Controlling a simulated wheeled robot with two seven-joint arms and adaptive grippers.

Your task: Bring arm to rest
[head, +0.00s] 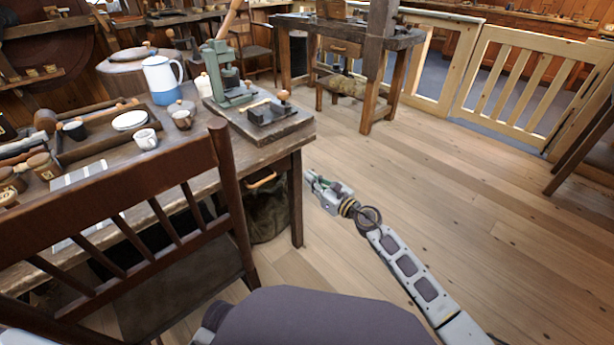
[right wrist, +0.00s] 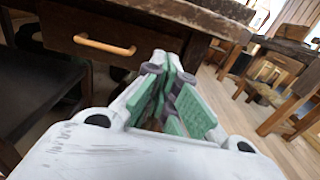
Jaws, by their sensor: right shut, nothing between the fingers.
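My right arm (head: 408,268) reaches forward over the wooden floor in the head view. Its gripper (head: 315,182) is beside the right end of the workbench (head: 225,150), below the level of its top. In the right wrist view the green-padded fingers (right wrist: 168,85) are shut with nothing between them. They point toward the bench's underside, near a drawer with a wooden handle (right wrist: 105,44). I cannot tell whether the fingertips touch the bench. My left gripper is not in view.
A dark wooden chair (head: 140,215) stands close in front of the bench at left. The bench holds a blue and white jug (head: 162,80), a white mug (head: 145,139) and a green press (head: 226,75). Open floor (head: 470,190) lies to the right, up to a wooden gate (head: 520,85).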

